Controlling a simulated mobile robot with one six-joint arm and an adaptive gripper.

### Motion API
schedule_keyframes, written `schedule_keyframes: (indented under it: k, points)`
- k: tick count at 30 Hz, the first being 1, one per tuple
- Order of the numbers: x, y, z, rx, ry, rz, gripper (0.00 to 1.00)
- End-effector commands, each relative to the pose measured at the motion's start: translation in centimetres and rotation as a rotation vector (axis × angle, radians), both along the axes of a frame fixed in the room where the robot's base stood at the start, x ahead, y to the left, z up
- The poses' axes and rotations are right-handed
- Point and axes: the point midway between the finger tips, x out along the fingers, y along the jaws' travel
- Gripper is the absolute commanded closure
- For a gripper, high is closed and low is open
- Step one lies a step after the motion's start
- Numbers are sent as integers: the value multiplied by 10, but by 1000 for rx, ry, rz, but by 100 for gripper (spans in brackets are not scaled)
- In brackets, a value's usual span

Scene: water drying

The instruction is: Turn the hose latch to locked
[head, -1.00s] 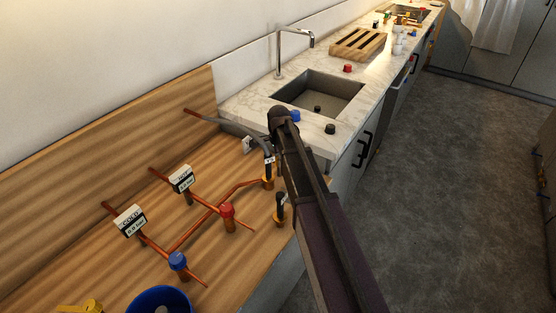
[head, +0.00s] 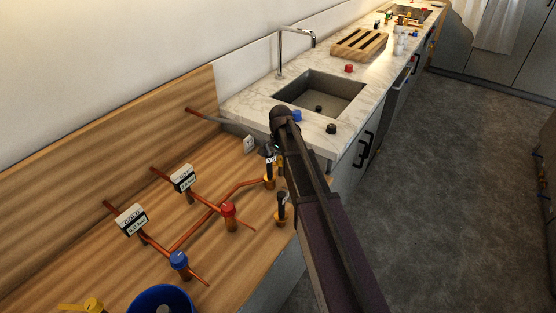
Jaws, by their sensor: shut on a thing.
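A black-handled fitting with a white label and brass base (head: 269,182), which looks like the hose latch, stands at the end of a copper pipe on the wooden counter. My gripper (head: 270,152) is at its top, mostly hidden behind my own arm, and appears shut on it. The latch's exact angle is too small to read.
A second black-handled brass valve (head: 281,208) stands close in front. Red (head: 228,210) and blue (head: 179,260) valve knobs, two gauges (head: 131,219) and a blue bowl (head: 160,292) are to the left. The sink (head: 320,92) is behind.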

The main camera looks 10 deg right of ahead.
Motion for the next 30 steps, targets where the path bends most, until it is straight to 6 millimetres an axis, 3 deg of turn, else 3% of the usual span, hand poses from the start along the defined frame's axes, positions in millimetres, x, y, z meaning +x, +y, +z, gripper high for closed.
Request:
schedule_keyframes:
  k: [30]
  points:
    - [5, -3, 0, -7, -5, 893, 100]
